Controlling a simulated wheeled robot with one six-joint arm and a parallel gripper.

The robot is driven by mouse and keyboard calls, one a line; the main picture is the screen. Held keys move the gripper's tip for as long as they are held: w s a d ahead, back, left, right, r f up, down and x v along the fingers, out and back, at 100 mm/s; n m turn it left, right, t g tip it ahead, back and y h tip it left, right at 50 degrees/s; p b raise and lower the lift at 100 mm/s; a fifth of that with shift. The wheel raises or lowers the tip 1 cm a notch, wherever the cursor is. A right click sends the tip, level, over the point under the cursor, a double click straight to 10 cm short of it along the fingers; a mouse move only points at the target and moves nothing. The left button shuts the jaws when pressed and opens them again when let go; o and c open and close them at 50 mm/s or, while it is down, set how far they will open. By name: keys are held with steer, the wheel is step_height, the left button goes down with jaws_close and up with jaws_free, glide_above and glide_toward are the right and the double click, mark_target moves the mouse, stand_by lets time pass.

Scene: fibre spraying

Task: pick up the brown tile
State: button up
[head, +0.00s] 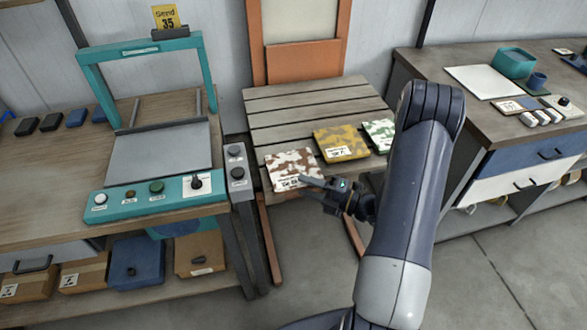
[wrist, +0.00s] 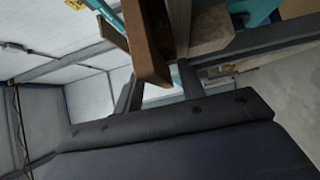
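The brown tile (head: 291,163), a brown-and-white camouflage square with a white label, lies flat at the front left of the slatted wooden table (head: 283,106). My gripper (head: 312,185) is at its front right corner, by the table's front edge. From the head view I cannot tell whether a finger touches it. In the wrist view, my gripper's two dark fingers (wrist: 157,82) stand apart with a gap between them. I cannot make out the tile in that view.
A yellow tile (head: 341,142) and a green tile (head: 379,133) lie to the right of the brown one. A teal-framed press (head: 150,195) stands left on a workbench. A bench with drawers (head: 516,180) stands right, with open floor in front.

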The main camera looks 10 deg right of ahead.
steer(key=shift+w+a, duration=0.25)
steer(key=shift+a, duration=0.1)
jaws_close()
stand_by(0.4)
